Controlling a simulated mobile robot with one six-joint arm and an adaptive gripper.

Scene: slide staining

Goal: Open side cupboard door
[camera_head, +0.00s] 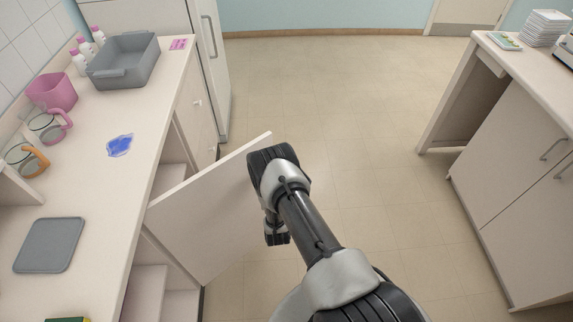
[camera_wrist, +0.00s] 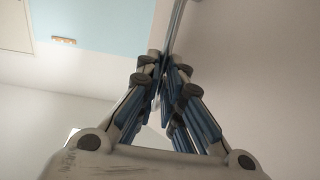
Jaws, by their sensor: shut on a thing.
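The side cupboard door (camera_head: 205,215) is a pale panel that stands swung out from the left-hand counter into the aisle. The cupboard's inside and its shelves (camera_head: 148,285) show beside it. My arm reaches to the door's outer end, and my gripper is hidden there in the head view. In the wrist view my gripper (camera_wrist: 163,68) has its fingers closed together on a thin metal bar handle (camera_wrist: 177,25). The pale surface to the right of the handle (camera_wrist: 250,70) looks like the door's face.
The left counter (camera_head: 125,185) holds a grey basin (camera_head: 124,62), a pink container (camera_head: 53,92), jugs, bottles, a blue patch and a grey mat (camera_head: 49,245). A tall cabinet (camera_head: 208,60) stands behind the door. A second counter (camera_head: 520,150) is at right. The floor (camera_head: 340,120) between is clear.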

